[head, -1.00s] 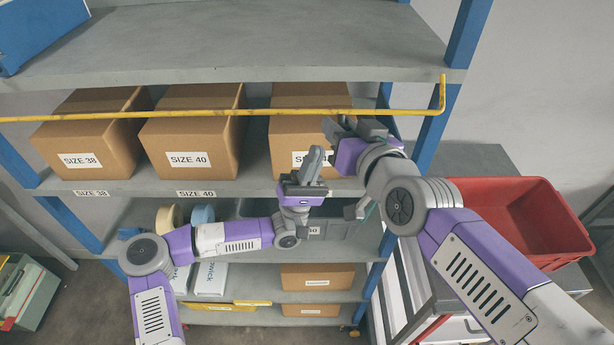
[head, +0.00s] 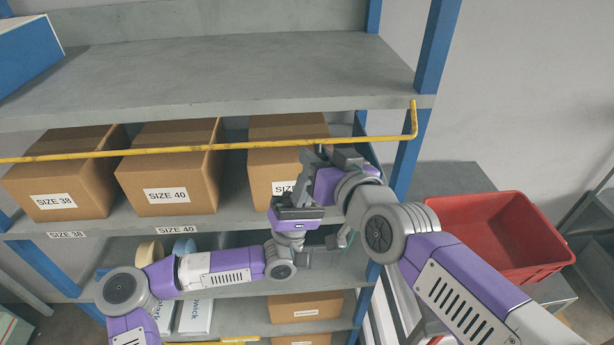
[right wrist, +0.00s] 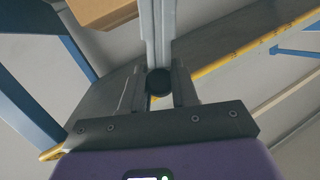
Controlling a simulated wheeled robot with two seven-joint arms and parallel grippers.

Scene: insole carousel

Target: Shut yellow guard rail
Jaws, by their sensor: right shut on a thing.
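The yellow guard rail (head: 110,154) runs across the front of the upper shelf bay, passing in front of the boxes, with an upturned right end near the blue post. My right gripper (head: 308,160) is at the rail, left of that end, and is shut. In the right wrist view a dark round knob (right wrist: 158,82) sits between its fingers, with the rail (right wrist: 225,54) crossing just behind. The fingers partly hide how knob and rail join. My left gripper (head: 297,200) is just below and beside the right one. Its fingers overlap the right gripper, so their opening is unclear.
Cardboard boxes labelled SIZE 38 (head: 60,185) and SIZE 40 (head: 172,180), and a third box (head: 265,160), stand behind the rail. A red bin (head: 500,235) is at the right. The blue post (head: 408,165) stands close to my right arm. The two grippers are crowded together.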

